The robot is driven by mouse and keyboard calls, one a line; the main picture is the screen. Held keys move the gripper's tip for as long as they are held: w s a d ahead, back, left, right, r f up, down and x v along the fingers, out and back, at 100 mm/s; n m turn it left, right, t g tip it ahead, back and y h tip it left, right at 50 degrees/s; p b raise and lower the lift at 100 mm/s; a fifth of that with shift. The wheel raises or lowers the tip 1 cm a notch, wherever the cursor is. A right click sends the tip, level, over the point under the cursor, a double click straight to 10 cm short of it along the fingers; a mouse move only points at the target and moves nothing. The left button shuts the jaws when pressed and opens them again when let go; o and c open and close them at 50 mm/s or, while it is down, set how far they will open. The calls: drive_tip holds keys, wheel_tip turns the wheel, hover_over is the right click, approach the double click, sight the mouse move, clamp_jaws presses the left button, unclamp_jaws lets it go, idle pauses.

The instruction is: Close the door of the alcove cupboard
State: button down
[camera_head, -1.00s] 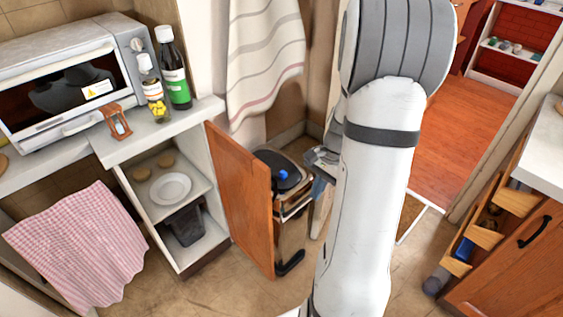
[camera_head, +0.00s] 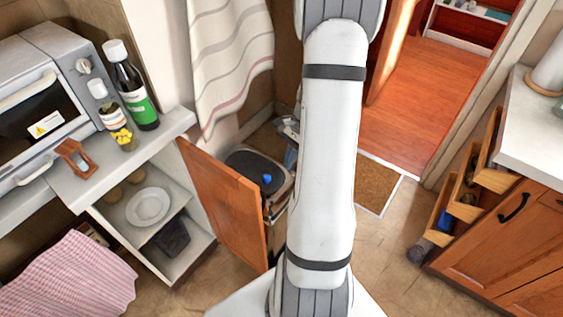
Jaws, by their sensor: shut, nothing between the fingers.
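The alcove cupboard (camera_head: 193,270) stands under the counter at left. Its wooden door (camera_head: 225,203) hangs wide open, swung out to the right of the opening. The shelves inside are in plain view. My gripper (camera_head: 287,128) is partly hidden behind my white arm. What shows of it is to the right of the door and beyond it, near the bin, apart from the door. It is shut and I see nothing held. My arm stands just right of the door and covers part of the floor there.
A dark-lidded bin (camera_head: 253,168) stands just behind the door. A plate (camera_head: 148,206) and a dark container (camera_head: 172,238) sit inside the cupboard. Bottles (camera_head: 130,88) stand on the counter (camera_head: 85,188). Open drawers (camera_head: 468,205) jut out at right.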

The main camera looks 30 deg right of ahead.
drive_tip(key=s+a+f, duration=0.1)
drive_tip(key=a+f, duration=0.6)
drive_tip(key=shift+f, duration=0.25)
idle(0.3)
